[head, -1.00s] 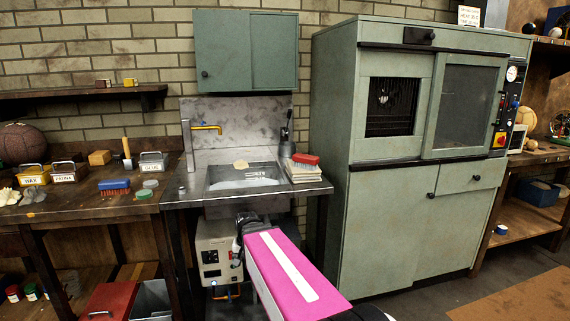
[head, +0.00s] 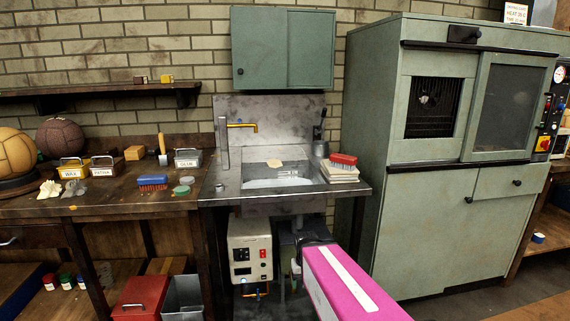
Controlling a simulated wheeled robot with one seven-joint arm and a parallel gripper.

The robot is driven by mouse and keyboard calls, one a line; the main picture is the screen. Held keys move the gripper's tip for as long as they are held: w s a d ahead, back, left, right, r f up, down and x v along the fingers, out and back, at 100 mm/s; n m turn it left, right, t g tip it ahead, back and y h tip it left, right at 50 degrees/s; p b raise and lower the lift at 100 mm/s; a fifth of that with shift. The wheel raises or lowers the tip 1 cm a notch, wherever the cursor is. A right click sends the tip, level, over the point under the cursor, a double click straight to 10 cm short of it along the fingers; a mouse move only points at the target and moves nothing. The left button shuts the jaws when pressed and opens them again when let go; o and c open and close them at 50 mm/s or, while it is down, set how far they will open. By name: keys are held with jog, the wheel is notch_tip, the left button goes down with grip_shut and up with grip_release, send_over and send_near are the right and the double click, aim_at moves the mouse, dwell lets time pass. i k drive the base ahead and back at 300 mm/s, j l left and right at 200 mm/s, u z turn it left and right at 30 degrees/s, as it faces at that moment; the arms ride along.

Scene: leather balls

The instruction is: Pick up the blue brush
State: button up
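The blue brush (head: 152,181), a blue block with reddish bristles below, lies on the wooden workbench (head: 110,205) at the left, bristles down. It is left of the sink and in front of the tins. My pink arm comes in from the bottom right. A dark part at its far end, seemingly my gripper (head: 314,243), shows low in front of the sink, right of the brush and well apart from it. Its fingers cannot be made out, so I cannot tell if it is open or shut.
Labelled tins (head: 72,168), small round lids (head: 181,190) and a wood-handled tool (head: 162,150) stand near the brush. A red brush (head: 343,160) lies on folded cloths right of the sink (head: 278,182). A red box (head: 140,298) and grey bin (head: 183,296) sit below the bench.

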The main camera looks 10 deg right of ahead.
aim_at(156, 182)
jog(key=u, duration=1.25)
jog(key=i+j, duration=0.1)
jog(key=j, duration=0.3)
jog(key=i+j, duration=0.15)
jog(key=j, duration=0.25)
jog(key=i+j+z, duration=0.1)
jog(key=j, duration=0.3)
jog(key=i+j, duration=0.15)
jog(key=j, duration=0.25)
